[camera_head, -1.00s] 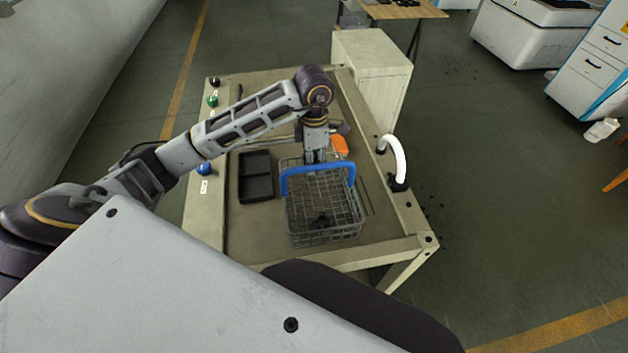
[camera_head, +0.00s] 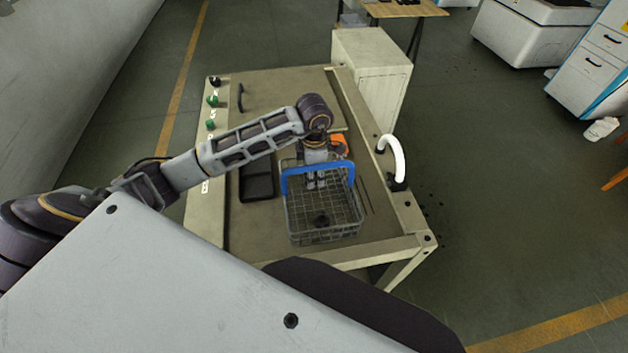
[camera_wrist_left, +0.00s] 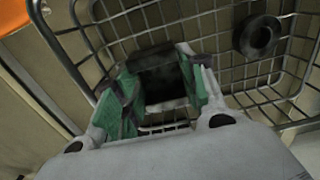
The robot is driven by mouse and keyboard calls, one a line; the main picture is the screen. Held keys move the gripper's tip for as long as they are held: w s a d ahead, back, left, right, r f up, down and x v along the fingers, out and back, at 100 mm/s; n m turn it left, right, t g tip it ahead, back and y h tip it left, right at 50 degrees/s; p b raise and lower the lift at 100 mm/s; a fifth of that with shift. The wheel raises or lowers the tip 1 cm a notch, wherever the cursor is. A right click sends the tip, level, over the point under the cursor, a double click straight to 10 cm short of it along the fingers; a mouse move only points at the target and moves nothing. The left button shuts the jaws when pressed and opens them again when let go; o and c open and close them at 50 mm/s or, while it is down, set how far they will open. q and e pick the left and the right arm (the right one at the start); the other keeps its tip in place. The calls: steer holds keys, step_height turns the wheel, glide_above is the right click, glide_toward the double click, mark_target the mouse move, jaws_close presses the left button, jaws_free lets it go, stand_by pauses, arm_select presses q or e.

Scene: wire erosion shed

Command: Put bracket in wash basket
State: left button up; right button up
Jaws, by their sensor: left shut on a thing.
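The wire wash basket (camera_head: 349,222) with a blue handle (camera_head: 318,168) stands on the bench. My left gripper (camera_head: 316,183) is at the far part of the basket, its fingers showing below the handle. In the left wrist view the gripper (camera_wrist_left: 163,82) has green pads and is shut on a dark, blocky piece, the bracket (camera_wrist_left: 160,60), over the basket's wire mesh (camera_wrist_left: 205,35). I cannot tell whether the bracket touches the mesh. My right gripper is not in view.
A dark ring-shaped part (camera_head: 321,220) lies in the basket; it also shows in the left wrist view (camera_wrist_left: 257,36). A black tray (camera_head: 257,185) lies left of the basket. An orange thing (camera_head: 340,144) is behind it. A white curved tube (camera_head: 398,158) rises at the bench's right edge.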

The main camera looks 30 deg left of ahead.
arm_select(q)
steer(key=shift+f, duration=1.65)
steer(key=shift+f, duration=0.15)
steer(key=o, duration=1.4)
steer(key=shift+c, duration=0.2)
steer(key=shift+r+b, duration=0.35)
steer(key=shift+r, duration=3.55)
